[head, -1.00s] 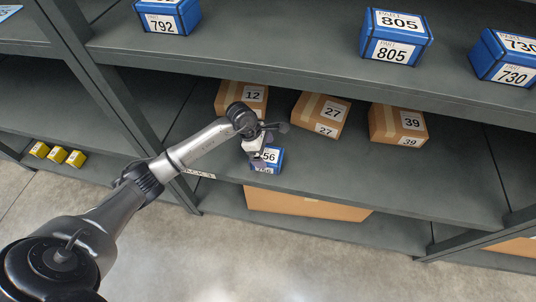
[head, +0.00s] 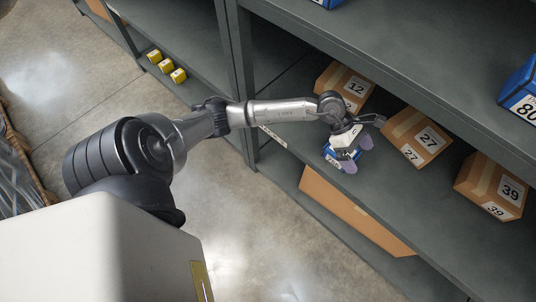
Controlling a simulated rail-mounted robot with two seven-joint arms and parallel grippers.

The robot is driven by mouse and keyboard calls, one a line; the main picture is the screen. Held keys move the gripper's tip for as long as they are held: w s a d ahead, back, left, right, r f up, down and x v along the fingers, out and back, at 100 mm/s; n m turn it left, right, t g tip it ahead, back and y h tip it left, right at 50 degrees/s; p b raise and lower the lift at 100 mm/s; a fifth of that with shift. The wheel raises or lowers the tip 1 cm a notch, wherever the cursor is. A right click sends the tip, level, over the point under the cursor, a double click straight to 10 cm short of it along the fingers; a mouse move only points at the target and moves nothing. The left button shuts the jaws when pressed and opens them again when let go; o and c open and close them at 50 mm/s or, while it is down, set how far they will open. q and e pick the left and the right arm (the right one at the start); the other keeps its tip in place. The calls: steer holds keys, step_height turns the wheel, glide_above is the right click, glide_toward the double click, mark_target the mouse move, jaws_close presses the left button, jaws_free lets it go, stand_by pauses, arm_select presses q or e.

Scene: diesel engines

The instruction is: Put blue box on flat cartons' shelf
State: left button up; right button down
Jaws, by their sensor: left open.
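A small blue box (head: 331,155) with a white label is at the front edge of the middle shelf (head: 400,185), mostly behind my left gripper (head: 357,154). The gripper is open, with its fingers right at the box; I cannot tell whether they touch it. Brown cartons marked 12 (head: 345,85), 27 (head: 419,138) and 39 (head: 492,189) sit in a row on the same shelf, behind and right of the gripper. A long, low brown carton (head: 350,210) lies on the shelf below. My right gripper is not in view.
Small yellow boxes (head: 166,66) stand on a low shelf at the left. A grey upright post (head: 239,80) is close to my left arm. The upper shelf (head: 430,60) holds a blue box (head: 524,95) and overhangs the cartons. The concrete floor (head: 240,215) in front is clear.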

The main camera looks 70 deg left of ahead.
arm_select(q)
steer(key=s+d+r+n+t+h, duration=0.2)
steer(key=d+r+n+t+h, duration=0.3)
steer(key=d+r+n+t, duration=0.3)
steer(key=s+a+f+n+t+y, duration=0.3)
steer(key=n+y, duration=0.5)
steer(key=n, duration=0.6)
steer(key=s+a+f+n+t+y, duration=0.25)
steer(key=a+n+y, duration=0.35)
steer(key=n, duration=0.8)
steer(key=s+d+f+n+g, duration=0.2)
steer(key=s+f+n+g, duration=0.1)
steer(key=s, duration=0.4)
steer(key=s+d+f+n+g, duration=0.1)
steer(key=s+f+n+g, duration=0.2)
steer(key=s+g, duration=0.3)
steer(key=s+d+f+n+g, duration=0.2)
steer(key=s+f+g, duration=0.3)
steer(key=s, duration=0.4)
steer(key=shift+d+f+n, duration=0.25)
steer(key=shift+d+n, duration=0.05)
steer(key=shift+n, duration=0.2)
